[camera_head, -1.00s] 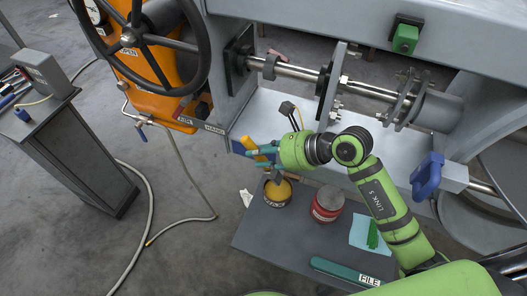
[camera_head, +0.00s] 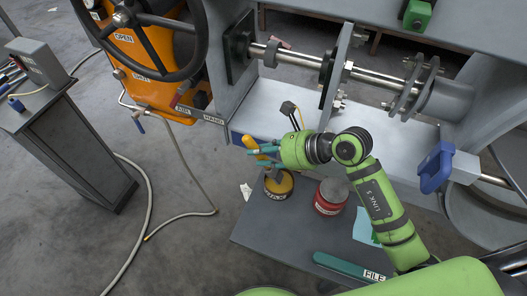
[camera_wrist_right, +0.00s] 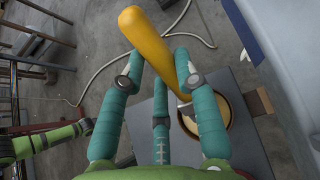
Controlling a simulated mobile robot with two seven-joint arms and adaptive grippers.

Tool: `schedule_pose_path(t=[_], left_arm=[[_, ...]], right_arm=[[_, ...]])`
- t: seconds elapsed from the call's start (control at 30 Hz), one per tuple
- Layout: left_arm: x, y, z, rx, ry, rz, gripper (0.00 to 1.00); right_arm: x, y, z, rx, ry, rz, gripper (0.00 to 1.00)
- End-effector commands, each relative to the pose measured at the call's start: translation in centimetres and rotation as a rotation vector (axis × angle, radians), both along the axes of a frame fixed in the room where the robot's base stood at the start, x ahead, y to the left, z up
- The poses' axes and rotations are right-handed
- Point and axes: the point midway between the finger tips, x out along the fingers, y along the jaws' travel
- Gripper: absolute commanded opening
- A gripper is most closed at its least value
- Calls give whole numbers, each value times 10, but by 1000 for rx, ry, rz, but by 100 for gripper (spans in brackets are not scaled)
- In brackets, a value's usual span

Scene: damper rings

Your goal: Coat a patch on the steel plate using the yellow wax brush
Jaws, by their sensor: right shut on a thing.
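My right gripper (camera_head: 255,156) has teal fingers and is shut on the yellow wax brush (camera_head: 250,143). The right wrist view shows the brush's thick yellow handle (camera_wrist_right: 148,38) slanting between the gripper's fingers (camera_wrist_right: 160,85). The brush's lower end overlaps the open wax tin (camera_wrist_right: 218,122); I cannot tell whether it touches the wax. In the head view the yellow-and-black wax tin (camera_head: 279,187) stands just below the gripper. I cannot tell which surface is the steel plate. My left gripper is not in view.
The dark side table (camera_head: 262,232) also holds a red tin (camera_head: 331,195), a light blue sheet (camera_head: 362,227) and a teal file (camera_head: 345,266). The machine's shaft and discs (camera_head: 340,75) stand behind my right arm. A hose (camera_head: 182,165) hangs at left.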

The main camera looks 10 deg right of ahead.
Motion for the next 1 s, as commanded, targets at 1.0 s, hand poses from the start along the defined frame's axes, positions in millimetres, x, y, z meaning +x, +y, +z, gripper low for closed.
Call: schedule_pose_path(t=[1.0], left_arm=[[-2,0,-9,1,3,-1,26]], right_arm=[[0,0,-10,0,0,0,0]])
